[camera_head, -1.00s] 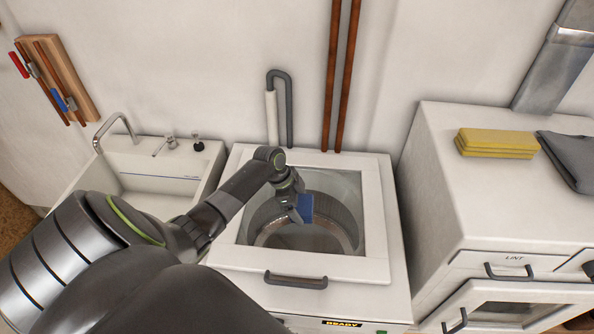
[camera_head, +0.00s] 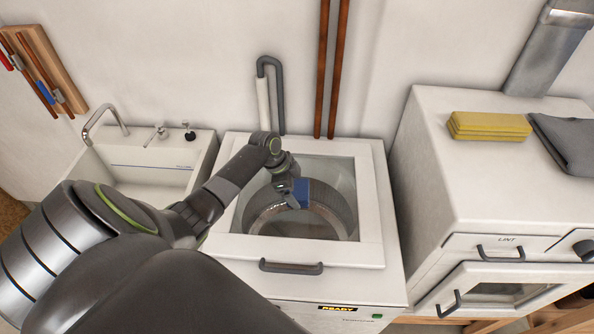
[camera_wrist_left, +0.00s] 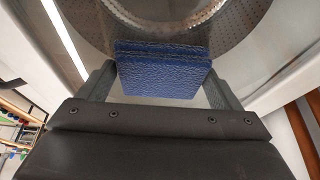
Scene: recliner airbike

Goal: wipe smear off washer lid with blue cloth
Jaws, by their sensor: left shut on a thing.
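The washer (camera_head: 378,240) stands in the middle of the head view with its framed see-through lid (camera_head: 335,250) down over the round drum. A brownish smear (camera_head: 290,228) seems to show on the lid's clear panel, though it is hard to tell from the drum below. My left gripper (camera_head: 294,192) is over the panel, shut on the folded blue cloth (camera_head: 301,193). The cloth also fills the middle of the left wrist view (camera_wrist_left: 163,72), between both fingers. Whether it touches the lid cannot be told. My right gripper is not in view.
A white sink with a faucet (camera_head: 104,122) is left of the washer. A dryer (camera_head: 435,170) stands at the right, with yellow sponges or cloths (camera_head: 489,126) and a grey cloth (camera_head: 567,142) on top. The lid's dark handle (camera_head: 291,267) is at its front edge.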

